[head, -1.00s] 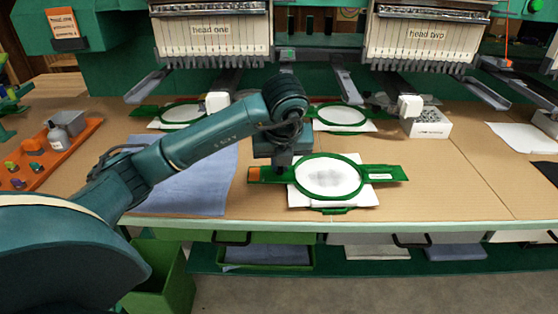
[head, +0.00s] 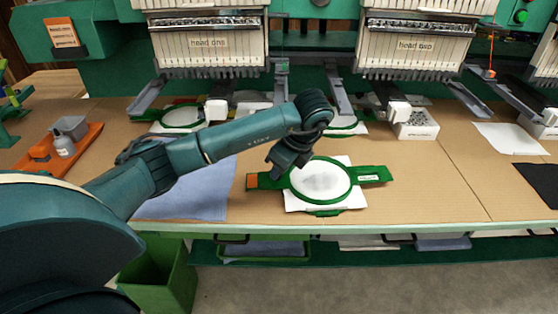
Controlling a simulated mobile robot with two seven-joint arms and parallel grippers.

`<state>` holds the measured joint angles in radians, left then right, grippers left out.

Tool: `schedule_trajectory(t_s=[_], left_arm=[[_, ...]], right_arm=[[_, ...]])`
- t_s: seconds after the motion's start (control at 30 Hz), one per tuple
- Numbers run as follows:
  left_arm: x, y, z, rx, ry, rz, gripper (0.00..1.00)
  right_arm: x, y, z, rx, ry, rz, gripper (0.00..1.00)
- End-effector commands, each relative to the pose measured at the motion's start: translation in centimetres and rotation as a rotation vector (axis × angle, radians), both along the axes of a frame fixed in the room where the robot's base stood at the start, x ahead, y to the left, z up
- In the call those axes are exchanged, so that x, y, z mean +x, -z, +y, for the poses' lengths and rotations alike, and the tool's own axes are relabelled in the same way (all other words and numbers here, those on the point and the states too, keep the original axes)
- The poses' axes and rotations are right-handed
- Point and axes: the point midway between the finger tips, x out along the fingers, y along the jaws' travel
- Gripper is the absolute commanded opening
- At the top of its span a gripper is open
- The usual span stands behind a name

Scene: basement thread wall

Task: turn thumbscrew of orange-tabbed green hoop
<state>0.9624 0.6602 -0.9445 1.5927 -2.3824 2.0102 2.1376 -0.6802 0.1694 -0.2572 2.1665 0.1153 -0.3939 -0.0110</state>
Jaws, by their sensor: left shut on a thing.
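The green hoop (head: 349,194) lies on the tan table at centre, holding white fabric. Its orange tab (head: 252,181) is at the end of its left arm. A green piece (head: 325,212) sticks out at its near edge; I cannot make out a thumbscrew there. My left gripper (head: 275,173) reaches down at the hoop's left arm, just right of the orange tab, with its wrist tilted. It is shut on the hoop there; its fingertips are small and dark, and the exact grip is unclear. My right gripper is not in view.
Two more green hoops (head: 182,117) lie behind, under the machine heads. A blue cloth (head: 190,190) lies left of the hoop. A white box (head: 416,124) stands at the back right. An orange tray (head: 78,150) is at far left.

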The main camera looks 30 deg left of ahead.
Motion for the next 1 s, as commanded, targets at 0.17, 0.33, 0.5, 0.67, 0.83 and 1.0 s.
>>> schedule_trajectory(t_s=[0.17, 0.33, 0.5, 0.67, 0.83, 1.0], left_arm=[[0.08, -0.13, -0.07, -0.001, -0.064, 0.001, 0.00], [0.10, -0.01, -0.04, -0.001, -0.095, 0.001, 0.00], [0.10, 0.05, -0.03, -0.001, -0.102, 0.000, 0.00], [0.10, 0.06, -0.02, -0.001, -0.102, 0.001, 0.00], [0.10, 0.06, -0.02, -0.001, -0.102, 0.001, 0.00], [0.10, 0.06, -0.02, -0.001, -0.102, 0.001, 0.15]], right_arm=[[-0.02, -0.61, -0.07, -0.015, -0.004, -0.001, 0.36], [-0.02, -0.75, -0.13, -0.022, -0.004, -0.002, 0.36], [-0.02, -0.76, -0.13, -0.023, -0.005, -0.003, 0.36], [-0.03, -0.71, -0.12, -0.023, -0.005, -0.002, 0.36], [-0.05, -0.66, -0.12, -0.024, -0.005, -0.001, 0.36], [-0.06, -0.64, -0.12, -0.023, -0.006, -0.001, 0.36]])
